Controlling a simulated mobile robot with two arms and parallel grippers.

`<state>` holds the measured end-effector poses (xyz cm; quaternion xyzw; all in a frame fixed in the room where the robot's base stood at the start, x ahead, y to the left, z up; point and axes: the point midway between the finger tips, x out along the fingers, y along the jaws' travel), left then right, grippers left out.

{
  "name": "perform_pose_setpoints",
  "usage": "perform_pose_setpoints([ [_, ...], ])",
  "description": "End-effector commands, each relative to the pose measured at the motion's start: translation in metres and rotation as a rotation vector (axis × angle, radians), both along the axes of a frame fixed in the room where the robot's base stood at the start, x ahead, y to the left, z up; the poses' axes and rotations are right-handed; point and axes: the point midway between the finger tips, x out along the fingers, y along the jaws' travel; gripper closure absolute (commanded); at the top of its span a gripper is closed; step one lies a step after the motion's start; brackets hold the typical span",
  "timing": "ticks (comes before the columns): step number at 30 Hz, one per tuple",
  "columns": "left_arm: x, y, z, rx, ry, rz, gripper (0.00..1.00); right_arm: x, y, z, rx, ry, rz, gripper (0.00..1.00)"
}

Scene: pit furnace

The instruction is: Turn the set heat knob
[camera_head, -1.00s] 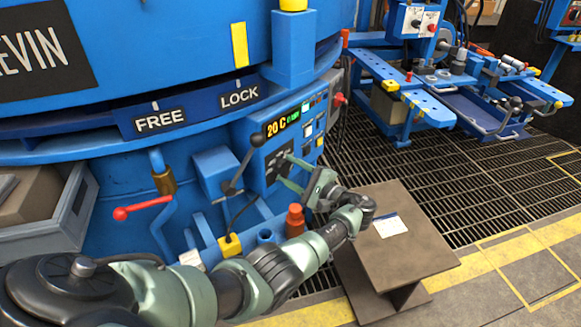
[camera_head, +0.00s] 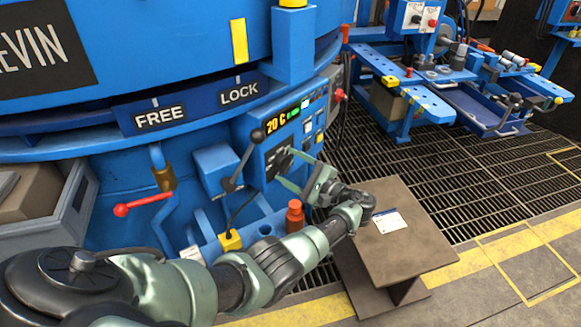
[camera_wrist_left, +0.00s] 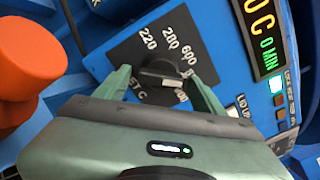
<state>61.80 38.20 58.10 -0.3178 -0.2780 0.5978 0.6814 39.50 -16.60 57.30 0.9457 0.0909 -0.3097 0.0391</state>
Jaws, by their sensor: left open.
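The set heat knob (camera_wrist_left: 158,80) is a dark round knob with a light pointer bar on a black dial plate marked 220, 280 and 600. It sits on the blue control panel, and in the head view its dial (camera_head: 275,161) is partly hidden by my gripper. My left gripper (camera_head: 287,166) is open at the panel. In the left wrist view its green fingers (camera_wrist_left: 158,76) stand on either side of the knob. I cannot tell whether they touch it. The gripper body hides part of the lower dial. My right gripper is not in view.
A display (camera_head: 283,117) beside the dial reads 20 C. A black-knobbed lever (camera_head: 242,165) stands close left of the gripper. An orange-red cap (camera_head: 295,213) and a brown stand (camera_head: 405,240) are below and right. A red-handled valve (camera_head: 142,205) is farther left.

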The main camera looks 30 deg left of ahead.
Motion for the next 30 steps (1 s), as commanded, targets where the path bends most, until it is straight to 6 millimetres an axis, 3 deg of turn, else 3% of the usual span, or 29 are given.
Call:
perform_pose_setpoints([
  [5, 0.000, -0.006, 0.000, -0.001, 0.000, -0.001, 0.31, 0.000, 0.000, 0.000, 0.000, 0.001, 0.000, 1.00],
  [18, -0.009, -0.071, -0.001, -0.001, 0.000, -0.002, 0.31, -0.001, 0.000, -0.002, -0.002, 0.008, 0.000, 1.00],
  [30, -0.010, -0.078, 0.000, 0.000, 0.000, 0.000, 0.31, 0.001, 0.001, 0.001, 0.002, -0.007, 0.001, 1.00],
])
